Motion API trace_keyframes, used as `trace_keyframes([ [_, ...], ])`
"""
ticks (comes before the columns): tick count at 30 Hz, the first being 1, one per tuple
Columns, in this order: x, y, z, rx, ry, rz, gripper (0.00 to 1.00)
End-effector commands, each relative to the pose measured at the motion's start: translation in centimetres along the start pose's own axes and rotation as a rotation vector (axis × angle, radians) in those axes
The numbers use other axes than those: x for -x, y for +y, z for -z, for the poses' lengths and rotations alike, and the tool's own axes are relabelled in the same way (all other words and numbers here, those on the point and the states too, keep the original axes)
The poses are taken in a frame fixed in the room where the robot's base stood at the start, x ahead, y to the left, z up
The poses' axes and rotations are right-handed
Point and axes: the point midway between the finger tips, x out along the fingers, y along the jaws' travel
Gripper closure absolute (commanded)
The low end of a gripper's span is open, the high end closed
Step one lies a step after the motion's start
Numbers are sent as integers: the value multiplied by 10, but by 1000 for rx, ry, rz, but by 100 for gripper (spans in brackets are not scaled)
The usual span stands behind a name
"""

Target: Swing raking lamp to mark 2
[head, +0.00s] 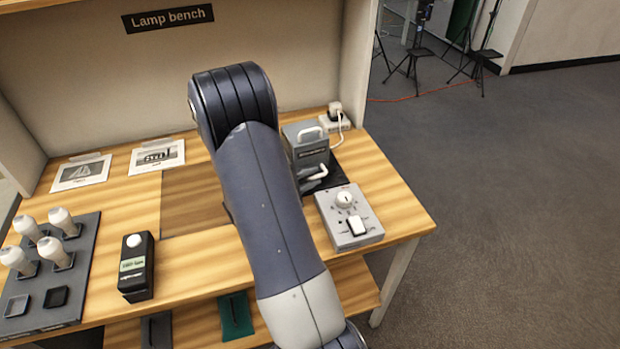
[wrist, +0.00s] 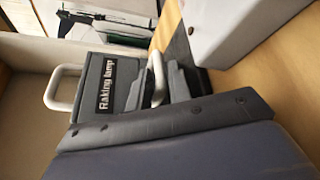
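The raking lamp (head: 307,146) is a grey box on a dark mat at the bench's back right, with a pale handle on top. A second pale bar (head: 319,172) sticks out low at its front. The wrist view shows the lamp's label (wrist: 105,86), the top handle (wrist: 54,88) at left and the second bar (wrist: 158,78) close by. My arm reaches over the bench beside the lamp and hides my gripper in the head view. A blue-grey part, probably mine, fills the bottom of the wrist view. I cannot make out the fingers' opening or any numbered mark.
A grey control box (head: 348,217) with a knob and a switch sits in front of the lamp. A socket (head: 335,117) with a white plug is behind it. A black device (head: 136,267), a tray (head: 22,318) with several pale bulb-shaped pieces and two picture cards (head: 80,172) lie left.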

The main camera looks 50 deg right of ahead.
Motion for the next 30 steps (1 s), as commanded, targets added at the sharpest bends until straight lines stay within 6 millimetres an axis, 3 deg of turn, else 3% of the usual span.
trace_keyframes([
  [5, 0, -3, 0, 5, 1, 7, 100],
  [30, 6, -8, 5, -2, -70, 59, 100],
])
